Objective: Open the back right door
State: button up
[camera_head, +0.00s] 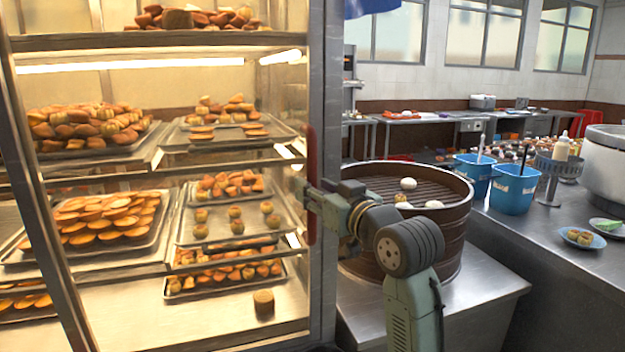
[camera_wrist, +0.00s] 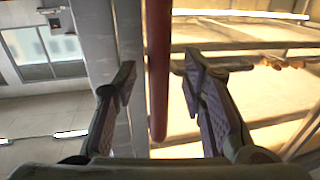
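A lit pastry display cabinet (camera_head: 322,90) fills the left of the head view. A dark red vertical door handle (camera_head: 311,160) runs along its right frame edge. My gripper (camera_head: 308,195) is at the handle's lower part, at the cabinet's right edge. In the wrist view the red handle (camera_wrist: 158,75) passes between the two fingers of my gripper (camera_wrist: 160,82). The fingers are spread, with visible gaps on both sides of the handle. The handle's lower end shows between them. The head view does not clearly show the door's seam.
Trays of pastries (camera_head: 110,212) stand on the cabinet shelves. A round steamer (camera_head: 440,225) with white buns is close behind my arm on a steel counter (camera_head: 480,290). Blue bins (camera_head: 513,188) and a large pot (camera_head: 606,165) stand to the right.

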jog(key=shift+x, duration=1.2)
jog(key=shift+c, duration=0.5)
grip_shut()
